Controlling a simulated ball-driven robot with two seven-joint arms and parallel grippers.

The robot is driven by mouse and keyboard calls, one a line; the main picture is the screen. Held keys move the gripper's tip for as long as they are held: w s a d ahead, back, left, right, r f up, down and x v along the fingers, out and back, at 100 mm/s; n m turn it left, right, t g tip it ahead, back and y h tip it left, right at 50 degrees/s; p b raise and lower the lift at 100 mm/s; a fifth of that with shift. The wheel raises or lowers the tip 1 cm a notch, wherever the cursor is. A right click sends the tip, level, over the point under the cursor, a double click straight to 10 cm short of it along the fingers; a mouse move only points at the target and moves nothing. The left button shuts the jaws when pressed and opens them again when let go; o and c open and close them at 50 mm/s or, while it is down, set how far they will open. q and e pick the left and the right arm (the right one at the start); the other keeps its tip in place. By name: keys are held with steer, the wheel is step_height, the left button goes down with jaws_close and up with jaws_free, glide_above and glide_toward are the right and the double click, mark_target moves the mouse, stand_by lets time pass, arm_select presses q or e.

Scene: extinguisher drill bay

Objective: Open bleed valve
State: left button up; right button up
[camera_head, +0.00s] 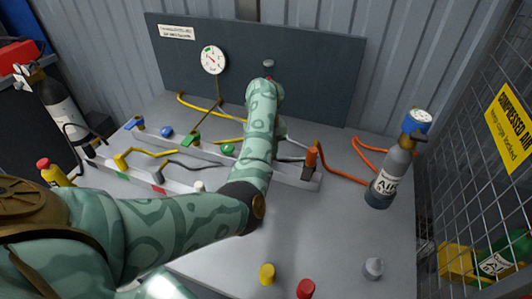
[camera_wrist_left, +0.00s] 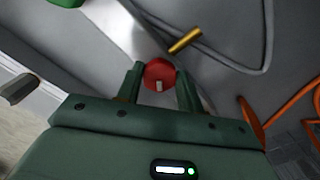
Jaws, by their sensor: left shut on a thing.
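A red round knob (camera_wrist_left: 160,70) with a small pale mark sits between the two green fingers of my left gripper (camera_wrist_left: 158,80) in the left wrist view. The fingers are shut on it from both sides. I cannot tell from the picture whether it is the bleed valve or how far it is turned. In the head view my left arm reaches across the bench towards the back panel and hides the hand and most of the knob's surroundings. A brass stub (camera_wrist_left: 185,40) shows just beyond the knob. My right gripper is in neither view.
A pipe manifold (camera_head: 160,181) with coloured valves and hoses crosses the grey bench (camera_head: 330,240). A gauge (camera_head: 213,60) is on the back panel (camera_head: 320,70). A grey air cylinder (camera_head: 385,175) stands right.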

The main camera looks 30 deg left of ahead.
arm_select(q)
steer(key=n+b, duration=0.1)
steer(key=n, duration=0.4)
steer(key=shift+f+b, duration=0.1)
steer(key=shift+b, duration=0.3)
steer(key=shift+s+n+b, duration=0.1)
steer(key=shift+n+b, duration=0.35)
steer(key=shift+n, duration=0.85)
steer(key=o, duration=1)
step_height(320, 180, up, 17)
steer(key=p, duration=0.6)
steer(key=shift+f, duration=0.2)
